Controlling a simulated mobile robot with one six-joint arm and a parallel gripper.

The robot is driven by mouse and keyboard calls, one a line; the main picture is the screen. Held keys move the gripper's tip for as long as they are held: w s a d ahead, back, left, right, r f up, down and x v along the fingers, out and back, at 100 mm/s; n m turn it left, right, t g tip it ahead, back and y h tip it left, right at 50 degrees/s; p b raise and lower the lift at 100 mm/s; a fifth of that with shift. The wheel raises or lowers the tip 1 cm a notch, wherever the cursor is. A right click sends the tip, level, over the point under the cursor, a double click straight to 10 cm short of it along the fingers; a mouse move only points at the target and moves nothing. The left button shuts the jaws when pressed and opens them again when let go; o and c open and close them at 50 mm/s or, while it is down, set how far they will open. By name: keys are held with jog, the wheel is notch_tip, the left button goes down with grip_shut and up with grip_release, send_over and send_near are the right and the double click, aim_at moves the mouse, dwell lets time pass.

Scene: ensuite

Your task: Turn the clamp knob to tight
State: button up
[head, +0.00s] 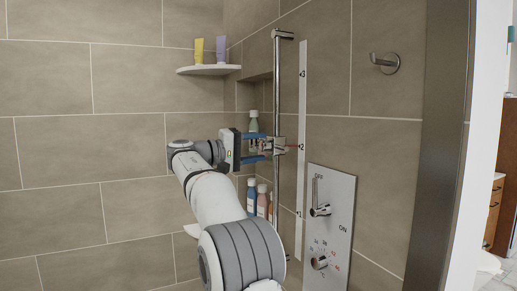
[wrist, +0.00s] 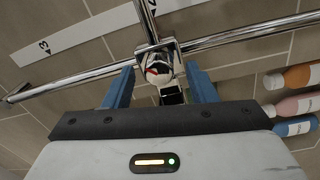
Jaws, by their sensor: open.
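The clamp (head: 279,146) is a chrome block on the vertical slide rail, about level with the "2" on the white scale strip. Its knob (wrist: 158,71) shows in the wrist view as a round chrome part with red and white on its face. My gripper (head: 256,147) is at the clamp from the left in the head view. Its two blue fingers (wrist: 160,88) are open, one on each side of the knob, with gaps visible. I cannot read the knob's setting. A small dark part (wrist: 172,96) sits between the fingers, below the knob.
The chrome rail (head: 276,90) runs along the wall beside the scale strip (head: 301,120). Several bottles (wrist: 293,103) stand close by in the niche. A corner shelf (head: 208,70) holds two tubes. A shower control panel (head: 333,215) is at lower right, a hook (head: 385,63) above.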

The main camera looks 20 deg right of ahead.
jog(key=a, duration=0.7)
jog(key=shift+a+f, duration=0.2)
jog(key=shift+a, duration=0.05)
jog(key=shift+s, duration=0.1)
